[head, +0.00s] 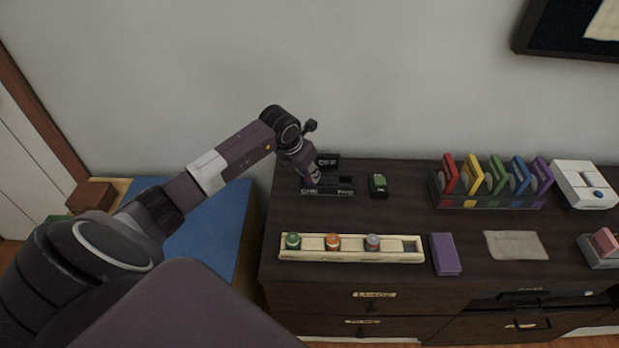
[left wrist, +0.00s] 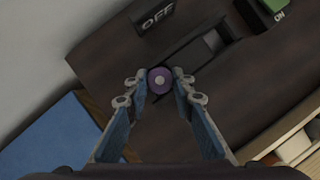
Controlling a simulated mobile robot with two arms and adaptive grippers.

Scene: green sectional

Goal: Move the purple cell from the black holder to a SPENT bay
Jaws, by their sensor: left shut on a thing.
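The purple cell (left wrist: 160,80) shows end-on between the fingertips of my left gripper (left wrist: 160,84), which is shut on it. In the head view, my left gripper (head: 311,173) is at the left part of the black holder (head: 345,190), marked ONE and TWO. I cannot tell whether the cell is still seated or just clear of the holder. The holder's other slot (left wrist: 211,41) looks empty. A cream rack (head: 300,255) at the front holds a green, an orange and a grey-topped cell, with an empty bay at its right end. Its lettering is unreadable. My right gripper is out of view.
A black OFF sign (head: 327,161) stands behind the holder, and a green ON block (head: 379,186) is right of it. A purple box (head: 445,254) lies beside the rack. Coloured cartridges (head: 490,177) stand farther right. Dark desktop between holder and rack is clear.

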